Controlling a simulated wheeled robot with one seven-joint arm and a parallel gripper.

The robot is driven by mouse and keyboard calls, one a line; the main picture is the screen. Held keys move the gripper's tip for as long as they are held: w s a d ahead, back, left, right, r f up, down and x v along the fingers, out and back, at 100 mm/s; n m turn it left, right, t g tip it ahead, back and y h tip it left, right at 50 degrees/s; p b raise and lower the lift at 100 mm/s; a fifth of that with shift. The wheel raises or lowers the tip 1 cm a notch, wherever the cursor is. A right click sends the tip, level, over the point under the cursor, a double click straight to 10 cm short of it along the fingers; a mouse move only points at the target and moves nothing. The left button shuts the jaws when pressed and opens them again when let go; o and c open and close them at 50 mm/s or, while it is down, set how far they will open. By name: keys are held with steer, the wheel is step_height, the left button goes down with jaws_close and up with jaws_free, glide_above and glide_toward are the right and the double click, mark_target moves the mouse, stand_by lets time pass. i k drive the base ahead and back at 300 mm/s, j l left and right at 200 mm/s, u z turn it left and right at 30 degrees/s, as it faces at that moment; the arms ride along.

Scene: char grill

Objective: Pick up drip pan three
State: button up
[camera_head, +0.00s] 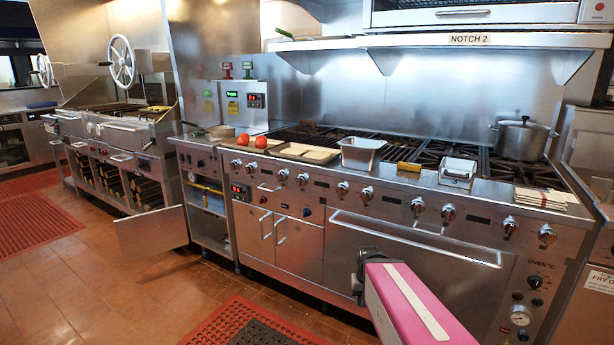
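No pan in view carries a label that I can read as drip pan three, so I cannot tell which one it is. A deep steel pan (362,153) stands on the front ledge of the range. Shallow trays (305,152) lie to its left. A small lidded steel box (457,171) stands to its right. The char grill (105,120) is at the left, with open bays under it holding dark slatted pieces (143,190). A pink link of my arm with a dark joint reaches in from the bottom. My gripper's fingers do not show.
The range (400,225) fills the middle and right, with a pot (521,138) and a stack of flat pieces (540,198). Two tomatoes (252,141) sit at its left end. A panel (152,232) juts into the floor. The tiled floor (75,290) at left is clear, with red mats.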

mark_target(453, 171)
steer(key=i+j, duration=0.15)
steer(key=j, duration=0.2)
steer(key=i+j, duration=0.15)
steer(key=j, duration=0.25)
steer(key=j+z, duration=0.1)
steer(key=z, duration=0.3)
steer(key=i+j+z, duration=0.1)
steer(key=z, duration=0.35)
steer(key=j+z, duration=0.15)
steer(key=z, duration=0.25)
steer(key=j+z, duration=0.1)
steer(key=z, duration=0.3)
